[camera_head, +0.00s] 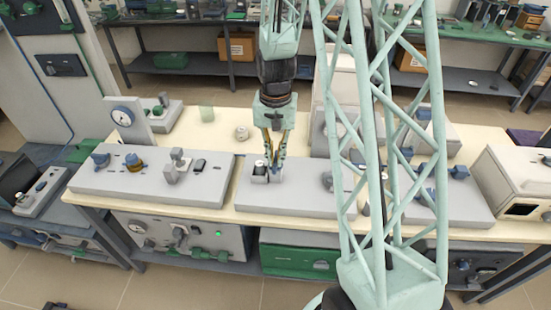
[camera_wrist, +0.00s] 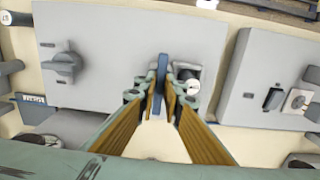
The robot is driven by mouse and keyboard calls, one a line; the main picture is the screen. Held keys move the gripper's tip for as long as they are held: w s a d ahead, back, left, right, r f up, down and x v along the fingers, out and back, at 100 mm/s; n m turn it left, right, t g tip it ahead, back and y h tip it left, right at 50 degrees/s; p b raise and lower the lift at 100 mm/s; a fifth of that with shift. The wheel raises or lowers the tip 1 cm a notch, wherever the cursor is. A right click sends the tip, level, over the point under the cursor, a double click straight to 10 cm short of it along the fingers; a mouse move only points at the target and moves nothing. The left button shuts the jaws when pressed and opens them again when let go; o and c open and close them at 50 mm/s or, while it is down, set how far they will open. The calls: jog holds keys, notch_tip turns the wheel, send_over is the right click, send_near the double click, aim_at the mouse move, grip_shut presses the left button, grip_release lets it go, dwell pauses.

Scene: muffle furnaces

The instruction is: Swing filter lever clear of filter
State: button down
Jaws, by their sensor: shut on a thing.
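My gripper (camera_head: 275,158) points down over the middle grey panel (camera_head: 298,198). It also shows in the wrist view (camera_wrist: 161,92), with its fingers closed on both sides of a narrow upright blue lever (camera_wrist: 161,78). The lever's lower part is hidden between the fingers. A small dark block with a pale round top, which looks like the filter (camera_wrist: 190,80), stands right beside the lever and a finger in the wrist view. It also shows in the head view (camera_head: 259,170), just left of the gripper. I cannot tell whether lever and filter touch.
A grey knob (camera_wrist: 65,65) sits on the same panel. A neighbouring panel (camera_head: 110,182) carries a black switch (camera_wrist: 272,98) and other fittings. A gauge (camera_head: 122,116) stands behind. My lattice column covers part of the right side. Bare cream tabletop (camera_head: 225,132) lies behind the panels.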

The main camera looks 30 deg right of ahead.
aim_at(275, 161)
jog(key=c, duration=2.7)
grip_release()
jog(key=shift+c, duration=0.2)
notch_tip(275, 161, up, 12)
jog(key=shift+r, duration=0.1)
